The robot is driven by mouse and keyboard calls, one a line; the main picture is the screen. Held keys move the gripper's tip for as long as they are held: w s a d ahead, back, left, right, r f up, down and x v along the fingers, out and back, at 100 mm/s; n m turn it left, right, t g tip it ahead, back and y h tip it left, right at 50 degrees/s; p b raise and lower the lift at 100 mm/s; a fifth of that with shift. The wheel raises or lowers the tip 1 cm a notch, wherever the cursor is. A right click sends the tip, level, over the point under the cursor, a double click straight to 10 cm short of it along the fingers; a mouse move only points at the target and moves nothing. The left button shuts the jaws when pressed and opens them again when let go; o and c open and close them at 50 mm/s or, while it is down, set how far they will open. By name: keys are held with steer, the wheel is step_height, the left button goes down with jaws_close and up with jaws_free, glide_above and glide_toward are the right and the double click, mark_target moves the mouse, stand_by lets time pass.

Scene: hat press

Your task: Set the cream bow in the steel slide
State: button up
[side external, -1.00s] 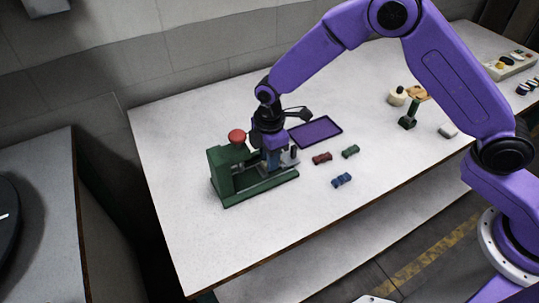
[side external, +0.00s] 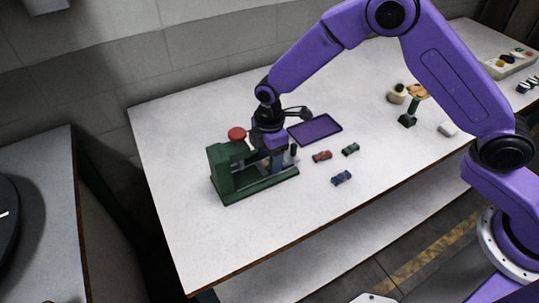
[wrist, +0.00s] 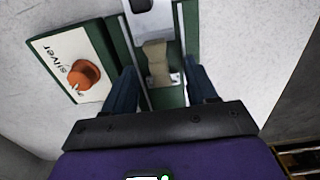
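The cream bow (wrist: 157,62) shows in the wrist view as a tan, narrow-waisted piece. It lies in the steel slide (wrist: 182,55), between the slide's rails on the green press (wrist: 117,40). My gripper (wrist: 163,88) has its two dark blue fingers wide apart, one on each side of the slide, with gaps between them and the bow. In the side view my gripper (side external: 277,163) is low over the green press (side external: 228,184). The bow is hidden there behind the gripper and press.
A red knob (side external: 237,134) tops the press. A purple tray (side external: 315,130) lies behind it. Red (side external: 322,156), green (side external: 350,149) and blue (side external: 341,178) bows lie to the right. A green stand (side external: 408,119) is farther right. The front table is clear.

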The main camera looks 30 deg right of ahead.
steer(key=shift+r, duration=0.1)
step_height(320, 180, up, 17)
steer(key=shift+r, duration=0.15)
stand_by(0.4)
steer(key=s+d+m, duration=0.2)
steer(key=s+d, duration=0.9)
steer(key=s, duration=0.4)
steer(key=s+d+m, duration=0.3)
steer(key=s+d, duration=0.8)
steer(key=s, duration=0.4)
steer(key=shift+s, duration=0.35)
steer(key=shift+c, duration=0.3)
